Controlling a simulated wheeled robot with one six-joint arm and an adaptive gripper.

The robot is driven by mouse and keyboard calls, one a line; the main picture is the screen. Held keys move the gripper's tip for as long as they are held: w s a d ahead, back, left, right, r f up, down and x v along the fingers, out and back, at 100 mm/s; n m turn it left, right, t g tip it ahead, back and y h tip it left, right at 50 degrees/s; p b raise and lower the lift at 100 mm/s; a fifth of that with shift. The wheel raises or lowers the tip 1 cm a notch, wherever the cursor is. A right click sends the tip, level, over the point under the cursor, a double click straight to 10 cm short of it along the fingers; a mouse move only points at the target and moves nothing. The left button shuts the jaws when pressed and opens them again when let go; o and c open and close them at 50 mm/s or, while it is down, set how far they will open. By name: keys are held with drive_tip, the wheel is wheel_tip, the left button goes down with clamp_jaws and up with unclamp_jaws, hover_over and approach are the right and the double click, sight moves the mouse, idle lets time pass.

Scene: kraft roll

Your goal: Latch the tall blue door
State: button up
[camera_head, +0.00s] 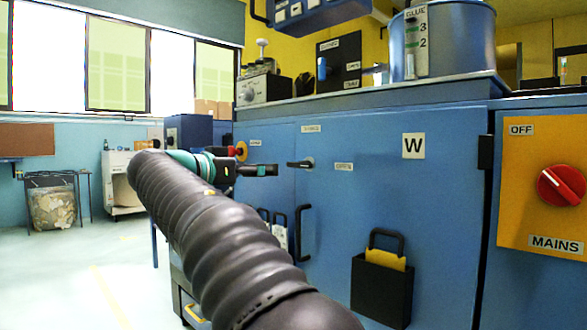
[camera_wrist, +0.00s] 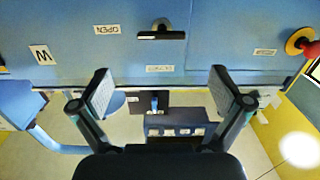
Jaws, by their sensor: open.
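The tall blue door (camera_head: 385,215) carries a W label and stands in the blue cabinet front with no wide gap at its left edge. Its black latch handle (camera_head: 300,163) lies horizontal near that edge; it also shows in the wrist view (camera_wrist: 160,35), which is upside down. A label above the latch seems to read CLOSED (camera_head: 311,128), and one right of it seems to read OPEN (camera_head: 344,166). My gripper (camera_head: 262,170) is left of the latch in the head view. In the wrist view its two fingers (camera_wrist: 158,85) are wide apart, with nothing between them.
A vertical black pull handle (camera_head: 303,232) is below the latch. A black holder (camera_head: 382,290) hangs low on the door. A yellow mains panel with a red knob (camera_head: 561,185) is at right. A red knob (camera_head: 241,151) sits behind my gripper. Open floor (camera_head: 90,265) is at left.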

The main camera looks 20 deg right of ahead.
sight(297, 163)
drive_tip(key=shift+m+h, duration=0.3)
drive_tip(key=x, duration=0.4)
drive_tip(key=p+x, duration=0.1)
drive_tip(key=x, duration=0.8)
drive_tip(key=shift+w+d+r, duration=0.25)
drive_tip(key=shift+c, duration=0.3)
drive_tip(key=c, duration=0.9)
drive_tip(key=shift+o, duration=0.2)
